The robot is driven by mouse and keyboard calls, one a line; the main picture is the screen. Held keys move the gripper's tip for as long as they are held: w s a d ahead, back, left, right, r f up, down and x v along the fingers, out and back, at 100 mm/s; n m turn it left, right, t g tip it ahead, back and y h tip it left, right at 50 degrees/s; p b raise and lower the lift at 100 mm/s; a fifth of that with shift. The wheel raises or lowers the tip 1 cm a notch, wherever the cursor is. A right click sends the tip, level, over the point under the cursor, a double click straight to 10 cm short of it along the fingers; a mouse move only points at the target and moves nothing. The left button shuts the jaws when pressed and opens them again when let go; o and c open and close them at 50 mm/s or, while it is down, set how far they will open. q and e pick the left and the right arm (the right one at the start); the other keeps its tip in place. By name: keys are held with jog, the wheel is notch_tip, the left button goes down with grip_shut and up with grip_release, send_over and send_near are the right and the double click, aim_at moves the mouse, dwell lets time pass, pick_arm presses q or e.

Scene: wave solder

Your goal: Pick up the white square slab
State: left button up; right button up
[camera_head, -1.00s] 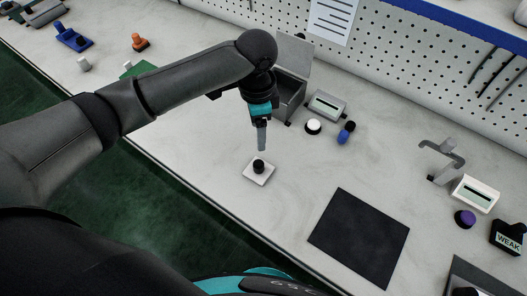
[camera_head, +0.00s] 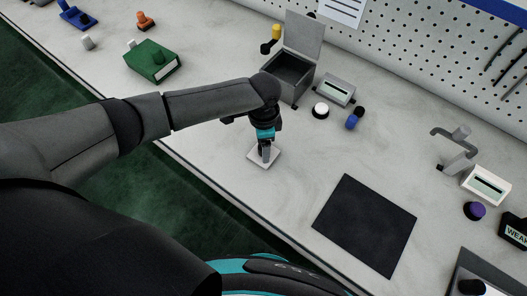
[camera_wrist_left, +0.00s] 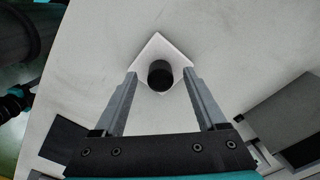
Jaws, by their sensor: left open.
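The white square slab (camera_head: 254,159) lies flat on the light grey bench, partly hidden by my gripper in the head view. In the left wrist view the slab (camera_wrist_left: 160,45) shows a dark round knob (camera_wrist_left: 160,75) standing on its middle. My left gripper (camera_head: 263,160) is right over the slab, pointing down. In the wrist view its two fingers (camera_wrist_left: 160,78) are open, one on each side of the knob. I cannot tell whether they touch the slab. My right gripper is not in view.
A black square mat (camera_head: 365,225) lies to the right. Behind my gripper stand an open grey box (camera_head: 291,75), a display unit (camera_head: 335,89), a white-topped round button (camera_head: 321,110) and a blue item (camera_head: 354,120). A green box (camera_head: 152,61) is at the left.

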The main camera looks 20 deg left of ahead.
pick_arm(q)
jog(key=shift+f, duration=0.6)
grip_shut()
dwell(0.4)
